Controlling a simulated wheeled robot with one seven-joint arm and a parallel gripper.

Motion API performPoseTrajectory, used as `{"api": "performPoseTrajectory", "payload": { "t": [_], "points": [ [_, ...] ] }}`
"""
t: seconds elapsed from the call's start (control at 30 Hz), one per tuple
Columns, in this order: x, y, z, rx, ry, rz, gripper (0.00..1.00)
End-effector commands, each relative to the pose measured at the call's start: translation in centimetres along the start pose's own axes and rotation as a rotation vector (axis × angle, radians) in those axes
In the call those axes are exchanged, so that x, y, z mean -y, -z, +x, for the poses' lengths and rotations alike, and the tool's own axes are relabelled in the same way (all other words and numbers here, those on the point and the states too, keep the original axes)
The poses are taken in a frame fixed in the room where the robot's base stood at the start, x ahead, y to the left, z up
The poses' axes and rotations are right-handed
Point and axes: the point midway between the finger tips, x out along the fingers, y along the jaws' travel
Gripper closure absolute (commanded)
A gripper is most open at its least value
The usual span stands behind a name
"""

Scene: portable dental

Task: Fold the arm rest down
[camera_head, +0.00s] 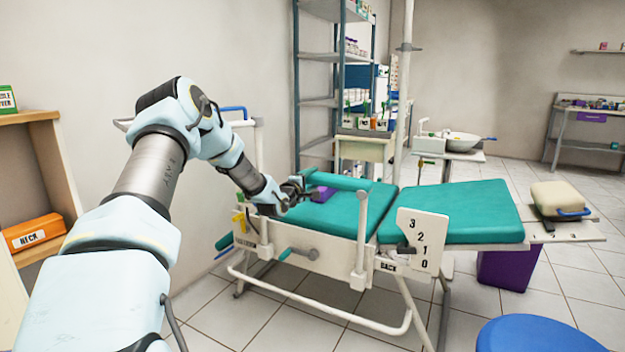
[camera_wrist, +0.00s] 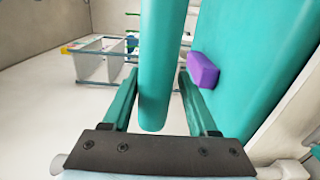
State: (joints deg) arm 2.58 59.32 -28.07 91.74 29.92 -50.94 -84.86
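My gripper (camera_head: 303,187) is at the bar's left end. In the wrist view the arm rest (camera_wrist: 155,60) runs between the two fingers of my gripper (camera_wrist: 157,85). The fingers are spread, with a gap visible on the right; whether the left finger touches the bar is hard to tell.
A purple block (camera_head: 324,194) lies on the teal pad near my gripper, and it shows right of the fingers in the wrist view (camera_wrist: 203,70). A numbered white plate (camera_head: 421,240) and a crank handle (camera_head: 298,253) are on the chair's near side. A blue stool (camera_head: 535,335) stands front right.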

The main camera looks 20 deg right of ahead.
Motion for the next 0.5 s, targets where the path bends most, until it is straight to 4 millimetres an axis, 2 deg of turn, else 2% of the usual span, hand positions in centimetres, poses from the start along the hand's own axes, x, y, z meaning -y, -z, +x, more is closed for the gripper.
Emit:
{"api": "performPoseTrajectory", "payload": {
  "t": [0.03,0.1,0.37,0.5],
  "points": [
    [-0.1,0.0,0.0,0.000,-0.001,0.001,0.34],
    [-0.1,0.0,0.0,0.000,-0.001,0.001,0.28],
    [-0.2,0.0,-0.1,0.000,-0.003,0.003,0.28],
    [-0.3,0.1,-1.3,0.000,-0.002,0.004,0.28]
  ]
}}
